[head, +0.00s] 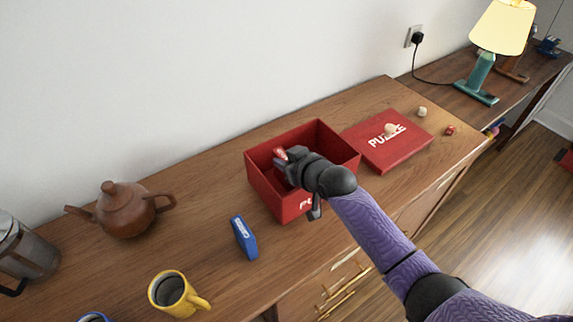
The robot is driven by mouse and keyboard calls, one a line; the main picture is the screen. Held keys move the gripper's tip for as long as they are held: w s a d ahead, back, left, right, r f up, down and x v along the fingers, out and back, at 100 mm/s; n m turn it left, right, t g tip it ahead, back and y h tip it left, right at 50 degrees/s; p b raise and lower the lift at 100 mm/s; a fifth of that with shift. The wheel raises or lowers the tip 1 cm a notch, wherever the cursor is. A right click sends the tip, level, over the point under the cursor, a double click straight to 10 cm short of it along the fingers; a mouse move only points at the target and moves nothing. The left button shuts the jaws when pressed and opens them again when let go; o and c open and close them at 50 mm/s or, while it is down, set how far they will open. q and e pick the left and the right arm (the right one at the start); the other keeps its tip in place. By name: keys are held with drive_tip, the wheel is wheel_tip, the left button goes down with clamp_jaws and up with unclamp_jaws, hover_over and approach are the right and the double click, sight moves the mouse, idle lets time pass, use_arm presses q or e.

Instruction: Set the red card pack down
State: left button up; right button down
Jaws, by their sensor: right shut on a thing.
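The red card pack (280,155) shows as a small red and white piece at the tip of my right gripper (283,163). The gripper is shut on it and holds it over the open red puzzle box (264,187). My gripper and wrist hide most of the pack and part of the box's inside. I cannot tell whether the pack touches the box. My left gripper is not in view.
The red puzzle lid (378,154) lies right of the box, with a pale small piece (390,129) on it. Wood between teapot and box is clear.

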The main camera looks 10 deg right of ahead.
drive_tip(key=shift+f, duration=0.65)
drive_tip(key=shift+c, duration=2.2)
unclamp_jaws()
drive_tip(key=shift+s+d+r+p, duration=0.15)
drive_tip(key=shift+s+r+p, duration=0.25)
drive_tip(key=shift+r, duration=0.25)
drive_tip(key=shift+s+d+r+p, duration=0.15)
drive_tip(key=shift+s+r+p, duration=0.15)
drive_tip(key=shift+r+p, duration=0.25)
drive_tip(key=p+v, duration=0.3)
drive_tip(key=v, duration=0.7)
drive_tip(key=shift+s+f, duration=0.15)
